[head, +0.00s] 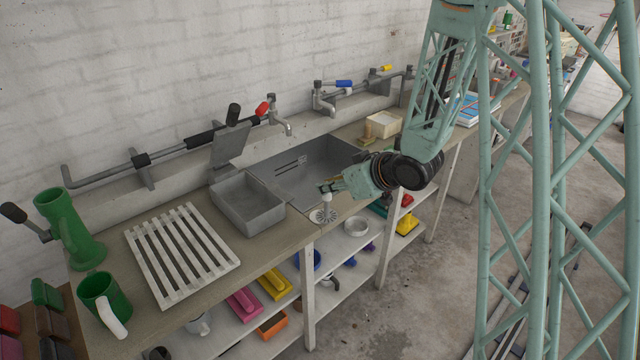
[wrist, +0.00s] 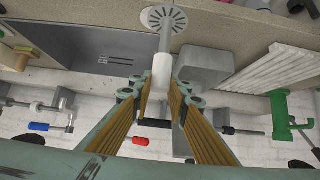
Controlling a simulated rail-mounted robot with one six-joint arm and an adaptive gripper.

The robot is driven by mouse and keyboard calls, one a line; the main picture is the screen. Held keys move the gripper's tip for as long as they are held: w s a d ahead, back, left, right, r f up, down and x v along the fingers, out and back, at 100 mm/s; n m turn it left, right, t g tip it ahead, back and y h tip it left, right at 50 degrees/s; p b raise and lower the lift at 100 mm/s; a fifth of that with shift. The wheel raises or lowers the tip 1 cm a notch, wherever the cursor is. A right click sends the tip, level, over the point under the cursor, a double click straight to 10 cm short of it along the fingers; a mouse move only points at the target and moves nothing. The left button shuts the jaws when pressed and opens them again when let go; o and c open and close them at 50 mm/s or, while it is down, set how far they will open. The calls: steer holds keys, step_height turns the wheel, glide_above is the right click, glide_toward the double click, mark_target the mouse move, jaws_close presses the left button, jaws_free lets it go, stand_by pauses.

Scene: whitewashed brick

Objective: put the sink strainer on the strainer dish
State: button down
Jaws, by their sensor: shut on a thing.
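The sink strainer (head: 323,216) is a pale slotted disc with an upright stem and a white grip. My gripper (head: 328,189) is shut on that grip, with the disc hanging below. In the wrist view the fingers (wrist: 161,88) close around the white grip and the strainer's disc (wrist: 176,19) shows beyond them. The strainer is at the counter's front edge, before the sink; I cannot tell whether it touches the counter.
The grey sink basin (head: 300,166) lies behind the strainer, with a smaller grey basin (head: 246,214) at its left. A white slatted rack (head: 181,252) and a green mug (head: 101,298) are farther left. Taps (head: 283,126) stand along the wall. Shelves below hold coloured items.

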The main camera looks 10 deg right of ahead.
steer(key=w, duration=0.7)
steer(key=shift+a+f, duration=0.3)
steer(key=shift+a, duration=0.05)
steer(key=shift+s+f, duration=0.1)
steer(key=shift+f, duration=1.8)
steer(key=c, duration=2.5)
jaws_free()
steer(key=shift+r, duration=0.2)
steer(key=v, duration=1.2)
steer(key=shift+p, duration=0.35)
